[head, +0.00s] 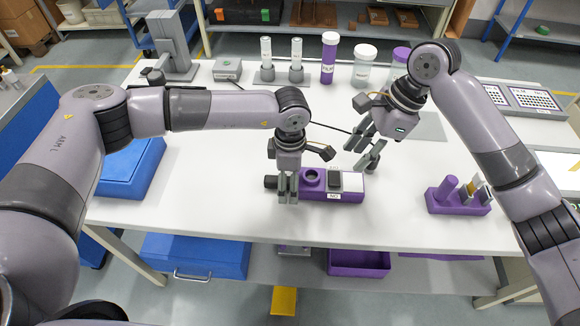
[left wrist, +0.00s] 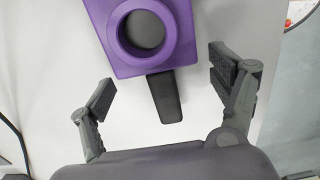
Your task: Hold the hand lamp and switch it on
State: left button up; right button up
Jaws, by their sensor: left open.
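A purple block (head: 350,187) lies on the white table, with a dark ring (head: 311,177) and a dark rectangular part (head: 335,181) on top. A dark tapered piece (left wrist: 165,98) sticks out from its end in the left wrist view; I cannot tell for certain whether it is the hand lamp's handle. My left gripper (head: 288,188) is over the block's left end, pointing down; in the left wrist view its open fingers (left wrist: 168,92) stand either side of the tapered piece, apart from it. My right gripper (head: 366,146) is above and right of the block, near a small grey rounded part (head: 373,160); whether it grips this is unclear.
A purple holder (head: 458,201) with upright items stands at right. Tubes (head: 266,58) and jars (head: 329,58) line the back, with a grey stand (head: 173,48) at back left. A blue box (head: 130,168) sits at left. The table's front is clear.

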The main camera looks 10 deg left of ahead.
pick_arm(q)
jog(key=shift+f, duration=0.35)
jog(key=shift+c, duration=0.3)
